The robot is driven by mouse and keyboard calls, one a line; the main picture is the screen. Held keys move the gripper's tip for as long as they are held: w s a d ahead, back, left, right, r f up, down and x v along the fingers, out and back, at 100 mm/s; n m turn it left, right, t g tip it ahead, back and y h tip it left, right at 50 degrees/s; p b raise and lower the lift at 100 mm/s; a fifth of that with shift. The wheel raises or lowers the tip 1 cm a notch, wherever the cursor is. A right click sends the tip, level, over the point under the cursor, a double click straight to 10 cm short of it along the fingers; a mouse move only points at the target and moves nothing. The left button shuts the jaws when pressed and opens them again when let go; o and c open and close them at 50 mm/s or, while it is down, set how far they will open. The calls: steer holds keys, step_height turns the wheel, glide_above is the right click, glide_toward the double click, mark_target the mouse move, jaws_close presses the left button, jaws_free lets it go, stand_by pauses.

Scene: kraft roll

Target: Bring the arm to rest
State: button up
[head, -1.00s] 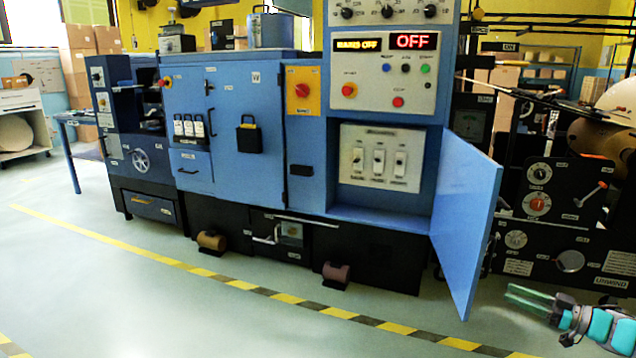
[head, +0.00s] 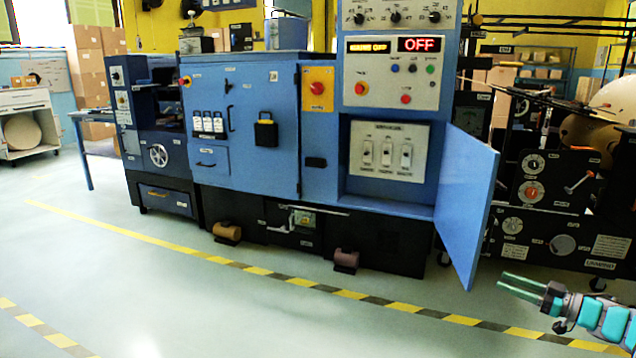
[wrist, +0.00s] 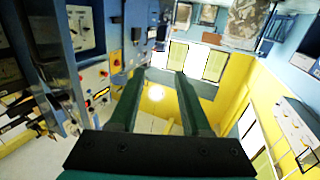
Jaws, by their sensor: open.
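In the wrist view my gripper (wrist: 158,82) also shows open and empty, with the room far beyond the fingertips. It touches nothing that I can see.
The blue machine cabinet (head: 247,165) spans the middle, with a panel reading OFF (head: 418,44). Its blue door (head: 466,208) stands open toward me. The dark unwind unit (head: 560,215) is at the right. The floor (head: 150,285) in front is clear, with yellow-black tape (head: 270,274).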

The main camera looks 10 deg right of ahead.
steer(key=w+a+r+m+t+h, duration=0.1)
steer(key=w+r+m+h, duration=0.3)
steer(key=w+r+h, duration=0.4)
steer(key=w+a+r+m+h, duration=0.1)
steer(key=w+r+m+h, duration=0.2)
steer(key=w+r+h, duration=0.55)
steer(key=s+a+f+g+y, duration=0.2)
steer(key=s+a+f+g, duration=0.3)
steer(key=s+a, duration=0.9)
steer(key=s+a+f+g+y, duration=0.1)
steer(key=s+a+f+g, duration=0.4)
steer(key=s+a, duration=0.9)
steer(key=s+a+f+m+g+y, duration=0.1)
steer(key=s+a+f+g, duration=0.4)
steer(key=s+a, duration=0.9)
steer(key=s+g+y, duration=0.1)
steer(key=s+g, duration=0.1)
steer(key=s, duration=1.1)
steer(key=shift+a+y, duration=0.35)
steer(key=shift+w, duration=0.1)
